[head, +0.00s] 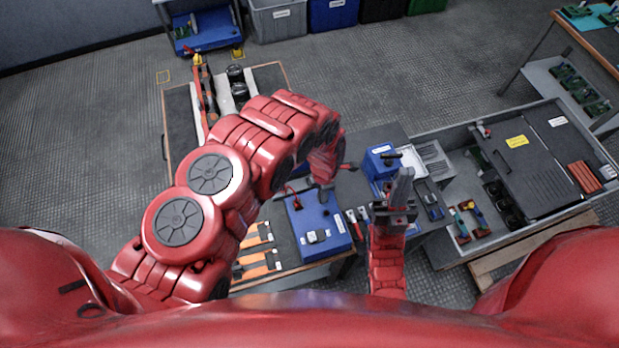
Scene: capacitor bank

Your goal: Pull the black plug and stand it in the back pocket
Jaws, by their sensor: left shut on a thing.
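My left gripper (346,166) is at the wrist end of the large red arm, left of the small blue box and above the dark bench. It is shut on a small dark thing, seemingly the black plug, mostly hidden by the hand and blurred. My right gripper (402,188) points away from me, just in front of the small blue box (380,166); whether its fingers are apart is unclear. A dark bar lies over the box's top. A larger blue unit (318,232) with a red lead stands nearer. I cannot make out the back pocket.
A grey crate (450,232) with a black panel (528,165) and several parts stands right. Orange-and-black pieces (258,262) lie front left. A long orange-and-black tool (204,95) lies on the far-left bench. Bins (278,20) line the back; open floor lies between.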

